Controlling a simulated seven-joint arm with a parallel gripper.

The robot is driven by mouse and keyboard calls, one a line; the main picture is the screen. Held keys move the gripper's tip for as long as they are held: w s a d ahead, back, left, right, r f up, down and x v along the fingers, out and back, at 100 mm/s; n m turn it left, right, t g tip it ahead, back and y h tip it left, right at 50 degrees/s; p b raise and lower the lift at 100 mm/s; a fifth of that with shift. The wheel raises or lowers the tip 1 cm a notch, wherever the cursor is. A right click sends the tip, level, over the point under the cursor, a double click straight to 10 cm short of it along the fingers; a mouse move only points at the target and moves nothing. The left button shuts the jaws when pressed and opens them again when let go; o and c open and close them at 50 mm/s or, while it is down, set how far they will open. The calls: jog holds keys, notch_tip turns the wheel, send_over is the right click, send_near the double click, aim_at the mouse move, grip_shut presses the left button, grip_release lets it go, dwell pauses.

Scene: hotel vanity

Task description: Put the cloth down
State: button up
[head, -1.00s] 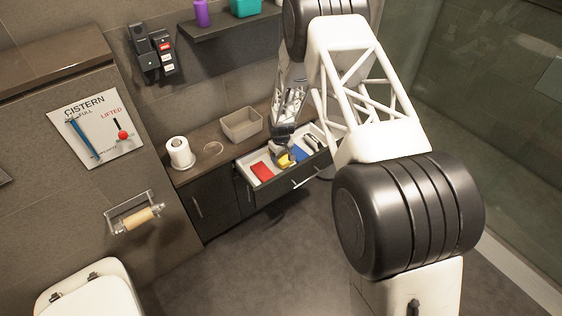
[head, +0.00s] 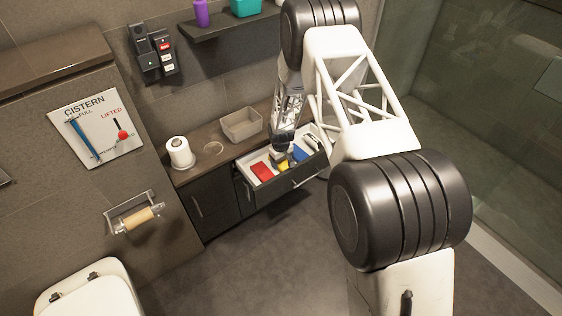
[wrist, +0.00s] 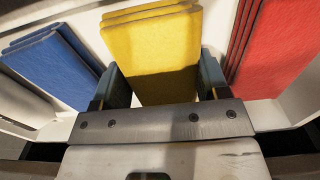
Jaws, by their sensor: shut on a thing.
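A folded yellow cloth (wrist: 152,50) is between the two fingers of my gripper (wrist: 165,82) in the wrist view. My gripper is shut on it. In the head view my gripper (head: 281,152) points down into the open drawer (head: 290,184), and a small yellow patch of the cloth (head: 283,163) shows below it. A red folded cloth (head: 262,171) lies to the left of it in the drawer and a blue one (head: 300,153) to the right. I cannot tell whether the yellow cloth touches the drawer floor.
In the wrist view the blue stack (wrist: 48,62) is close on the left and the red stack (wrist: 275,48) close on the right. On the counter above stand a beige open bin (head: 242,125) and a toilet roll (head: 180,153).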

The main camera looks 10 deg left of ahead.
jog(key=shift+f, duration=0.15)
jog(key=o, duration=1)
notch_tip(320, 180, up, 12)
jog(key=shift+r, duration=0.2)
dwell(0.9)
